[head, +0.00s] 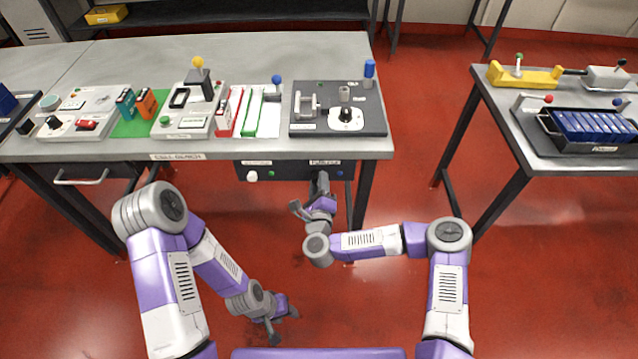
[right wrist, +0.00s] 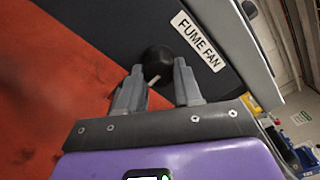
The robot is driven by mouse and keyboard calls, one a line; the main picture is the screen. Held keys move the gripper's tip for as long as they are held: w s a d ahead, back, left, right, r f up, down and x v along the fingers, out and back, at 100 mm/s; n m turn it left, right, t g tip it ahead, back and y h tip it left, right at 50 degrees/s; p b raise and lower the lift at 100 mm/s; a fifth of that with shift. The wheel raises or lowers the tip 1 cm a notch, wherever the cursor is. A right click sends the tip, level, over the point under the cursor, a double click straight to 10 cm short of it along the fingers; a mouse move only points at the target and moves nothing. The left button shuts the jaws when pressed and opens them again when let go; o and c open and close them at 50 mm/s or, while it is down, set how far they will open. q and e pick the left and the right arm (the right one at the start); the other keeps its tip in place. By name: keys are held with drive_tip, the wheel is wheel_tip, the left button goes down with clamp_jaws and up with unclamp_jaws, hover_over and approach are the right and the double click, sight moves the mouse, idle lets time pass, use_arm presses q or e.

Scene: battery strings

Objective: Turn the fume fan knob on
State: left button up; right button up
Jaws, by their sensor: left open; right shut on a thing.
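The fume fan knob (right wrist: 158,58) is round and black with a pale mark, on a dark panel (right wrist: 110,20) beside a white "FUME FAN" label (right wrist: 198,40). My right gripper (right wrist: 159,74) is shut on the knob, one finger on each side of it. In the head view, my right gripper (head: 320,184) is at the panel under the bench's front edge and hides the knob. My left gripper (head: 287,326) is open and empty, low over the red floor, well away from the panel.
The bench (head: 230,60) carries several devices, including a dark plate (head: 365,122) with a black knob above the panel. A white knob (head: 252,175) sits on the panel's left part. A second table (head: 490,110) with a blue battery tray stands right. Open floor lies between.

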drive_tip(key=shift+r+n+p, duration=0.2)
drive_tip(key=shift+n+p, duration=0.85)
drive_tip(key=shift+n, duration=3.35)
drive_tip(key=shift+r+n+p, duration=0.15)
drive_tip(key=shift+n+p, duration=0.85)
drive_tip(key=shift+n, duration=3.4)
drive_tip(key=o, duration=1)
drive_tip(key=shift+o, duration=0.2)
drive_tip(key=shift+s+a, duration=0.1)
